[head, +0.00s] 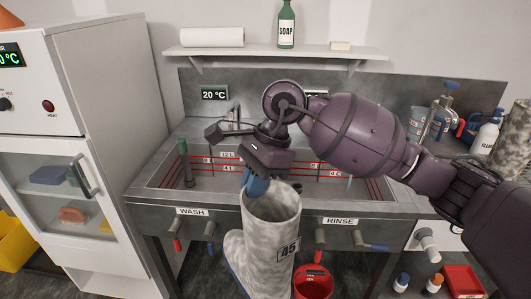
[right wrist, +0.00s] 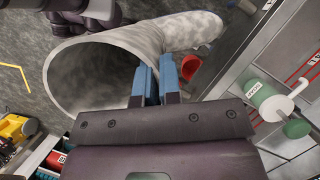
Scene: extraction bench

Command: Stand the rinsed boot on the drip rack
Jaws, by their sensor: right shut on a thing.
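The boot (head: 268,228) is grey, mottled and marked 45. It hangs upright in front of the sink's front edge, opening up and toe toward the lower left. My right gripper (head: 257,186) is shut on its top rim. In the right wrist view the blue fingers (right wrist: 154,82) pinch the rim beside the wide open mouth of the boot (right wrist: 62,75). A similar mottled grey thing (head: 514,140) stands at the right edge of the head view, partly cut off. I cannot make out a drip rack for certain. My left gripper is not in view.
The steel sink (head: 145,208) has WASH and RINSE basins, with taps along its front. A red bucket (head: 313,284) stands on the floor close to the boot. A white cabinet (head: 100,60) is at left. Bottles and a red tray (head: 463,280) are at right.

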